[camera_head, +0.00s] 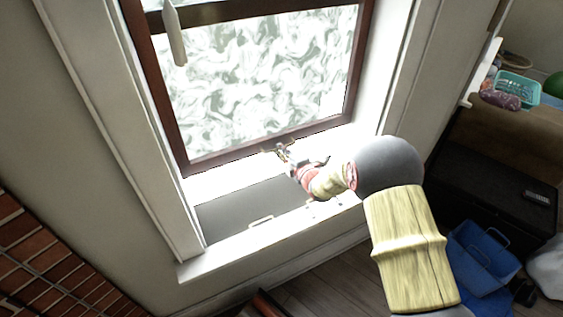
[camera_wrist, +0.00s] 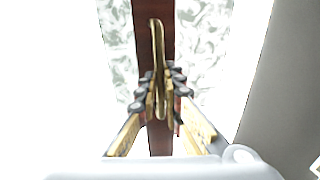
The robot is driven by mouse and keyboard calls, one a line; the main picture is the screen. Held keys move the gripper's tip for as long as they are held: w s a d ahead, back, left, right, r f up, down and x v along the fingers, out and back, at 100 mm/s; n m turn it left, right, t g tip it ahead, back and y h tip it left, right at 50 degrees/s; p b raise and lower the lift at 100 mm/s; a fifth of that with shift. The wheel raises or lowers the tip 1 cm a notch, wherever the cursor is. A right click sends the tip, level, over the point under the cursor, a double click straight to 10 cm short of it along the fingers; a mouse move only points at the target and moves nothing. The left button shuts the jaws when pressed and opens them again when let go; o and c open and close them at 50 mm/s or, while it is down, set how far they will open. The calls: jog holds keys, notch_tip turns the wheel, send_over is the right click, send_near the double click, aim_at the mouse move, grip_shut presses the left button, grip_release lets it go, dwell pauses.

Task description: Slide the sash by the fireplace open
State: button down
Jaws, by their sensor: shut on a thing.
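The sash (camera_head: 265,147) is a dark red-brown frame around a mottled, frosted pane, set in a white window surround. My gripper (camera_head: 283,153) is at the middle of its bottom rail. In the wrist view, the sash rail (camera_wrist: 154,140) runs upright through the picture, with the pane on both sides. My gripper (camera_wrist: 158,100) is shut there on a brass-coloured handle (camera_wrist: 157,45) on the rail. The fingers hide part of the handle, and in the head view my wrist hides part of the sill.
Below the bottom rail is a grey flat area (camera_head: 235,212) with a small pale handle (camera_head: 262,221). The white sill (camera_head: 210,258) runs along the front. A brick fireplace (camera_head: 45,255) is at lower left. A black case (camera_head: 500,190) and blue bin (camera_head: 482,258) stand at right.

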aim_at(275, 138)
jog(key=shift+w+r, duration=0.1)
jog(key=shift+r, duration=1.6)
jog(key=c, duration=2.3)
grip_release()
jog(key=o, duration=0.4)
jog(key=shift+f, duration=0.15)
jog(key=shift+s+d, duration=0.1)
jog(key=shift+s, duration=0.1)
jog(key=v, duration=1.1)
jog(key=shift+s+d, duration=0.15)
jog(key=shift+s, duration=0.2)
